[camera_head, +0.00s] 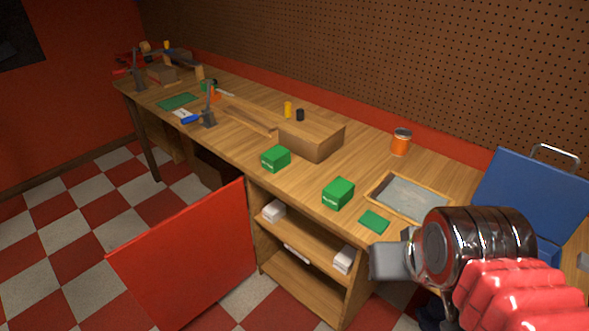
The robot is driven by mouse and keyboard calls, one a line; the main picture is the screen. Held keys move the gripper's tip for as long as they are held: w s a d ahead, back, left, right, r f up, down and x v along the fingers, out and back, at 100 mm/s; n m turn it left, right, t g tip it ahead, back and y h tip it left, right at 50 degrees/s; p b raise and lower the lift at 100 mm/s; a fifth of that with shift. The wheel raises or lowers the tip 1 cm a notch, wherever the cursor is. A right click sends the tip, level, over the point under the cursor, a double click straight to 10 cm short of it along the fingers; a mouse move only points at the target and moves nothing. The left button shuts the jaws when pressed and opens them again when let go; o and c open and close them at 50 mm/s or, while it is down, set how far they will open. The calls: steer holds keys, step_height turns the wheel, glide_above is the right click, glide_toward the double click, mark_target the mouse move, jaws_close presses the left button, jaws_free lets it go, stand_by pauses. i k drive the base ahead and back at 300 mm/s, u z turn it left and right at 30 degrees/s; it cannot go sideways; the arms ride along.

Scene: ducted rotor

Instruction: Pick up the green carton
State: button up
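Two small green cartons stand on the wooden workbench (245,145). One green carton (276,158) is near the front edge, left of a wooden box. The other green carton (338,193) is farther right, also near the front edge, left of a shallow tray. Both stand free, with nothing touching them. My gripper (391,262) is at the lower right, at the end of my chrome and red arm. It is apart from both cartons, to the right of and nearer than the right one. Its fingers do not show clearly, so its opening cannot be made out.
A flat green piece (374,222) lies between the right carton and my gripper. A wood-framed tray (408,198), an orange jar (400,142), a wooden box (311,138) and a blue case (530,200) stand around. A red cabinet door (190,255) hangs open below.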

mark_target(274, 160)
steer(key=z, duration=0.4)
steer(key=k, duration=0.9)
steer(key=u, duration=0.35)
steer(key=i, duration=0.9)
steer(key=u, duration=1.1)
steer(key=i, duration=0.45)
steer(key=u, duration=0.8)
steer(key=i, duration=0.65)
steer(key=u, duration=0.6)
